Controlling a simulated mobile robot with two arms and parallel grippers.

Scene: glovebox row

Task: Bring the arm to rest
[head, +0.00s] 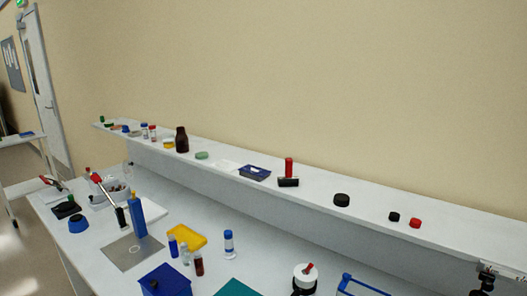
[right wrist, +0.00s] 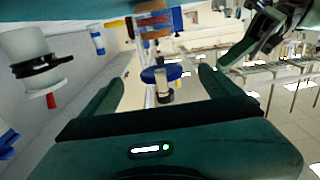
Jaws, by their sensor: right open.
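My right gripper (right wrist: 160,82) shows in the right wrist view with its two dark green fingers wide apart. It is open, and no object is clamped between the fingers. A blue-rimmed object (right wrist: 153,75) appears in the gap beyond them, apart from the fingers as far as I can see. A dark green jointed part (right wrist: 272,28) at the top right of that view looks like part of my other arm; its jaws are not clear. Neither gripper shows clearly in the head view.
The white bench (head: 100,262) holds a blue box (head: 165,281), a yellow tray (head: 188,239), a blue bottle (head: 137,216) and small vials. The long shelf (head: 325,191) behind carries a brown bottle (head: 182,140) and caps. A white cylinder (head: 304,275) stands near the front.

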